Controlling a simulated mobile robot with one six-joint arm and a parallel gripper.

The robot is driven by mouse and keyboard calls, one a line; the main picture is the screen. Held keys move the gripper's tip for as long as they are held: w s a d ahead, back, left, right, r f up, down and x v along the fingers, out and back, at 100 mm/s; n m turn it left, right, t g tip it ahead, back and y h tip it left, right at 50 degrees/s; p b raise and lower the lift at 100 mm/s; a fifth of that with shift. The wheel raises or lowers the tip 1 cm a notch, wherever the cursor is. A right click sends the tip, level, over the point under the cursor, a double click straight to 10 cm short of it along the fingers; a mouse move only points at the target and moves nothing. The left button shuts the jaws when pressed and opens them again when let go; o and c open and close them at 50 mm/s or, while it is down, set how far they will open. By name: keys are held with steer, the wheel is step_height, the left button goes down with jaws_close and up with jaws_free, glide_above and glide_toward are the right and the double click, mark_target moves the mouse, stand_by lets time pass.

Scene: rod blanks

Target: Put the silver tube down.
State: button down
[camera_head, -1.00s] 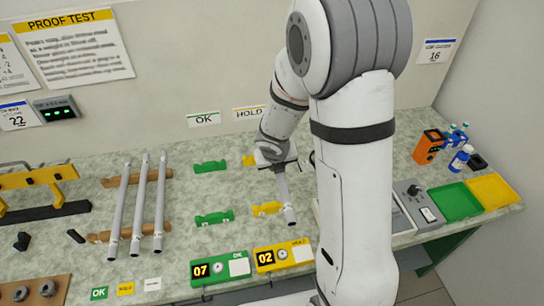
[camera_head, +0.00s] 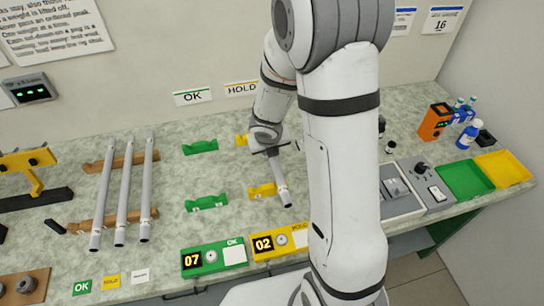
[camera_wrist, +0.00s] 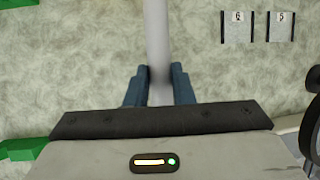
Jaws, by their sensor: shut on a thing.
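My gripper (camera_head: 272,153) is shut on the silver tube (camera_head: 281,185), which points toward the bench front in the head view. In the wrist view the tube (camera_wrist: 157,35) runs up from between the blue fingers of my gripper (camera_wrist: 158,80). The tube's near end shows just right of the front yellow cradle (camera_head: 262,190). The rear yellow cradle (camera_head: 242,140) is left of my gripper, partly hidden. I cannot tell how high the tube is above the bench. Its far end is hidden by my gripper.
Green cradles (camera_head: 206,202) stand left of the yellow ones. Several silver tubes lie on a wooden rack (camera_head: 84,226) further left. A green 07 box (camera_head: 212,258) and a yellow 02 box (camera_head: 281,243) line the front. Green (camera_head: 466,181) and yellow (camera_head: 504,168) trays are at right.

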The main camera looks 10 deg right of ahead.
steer(key=shift+f+b, duration=0.45)
steer(key=shift+f, duration=0.6)
steer(key=shift+f, duration=0.2)
steer(key=c, duration=1.3)
jaws_free()
steer(key=shift+r, duration=0.1)
steer(key=shift+o, duration=0.2)
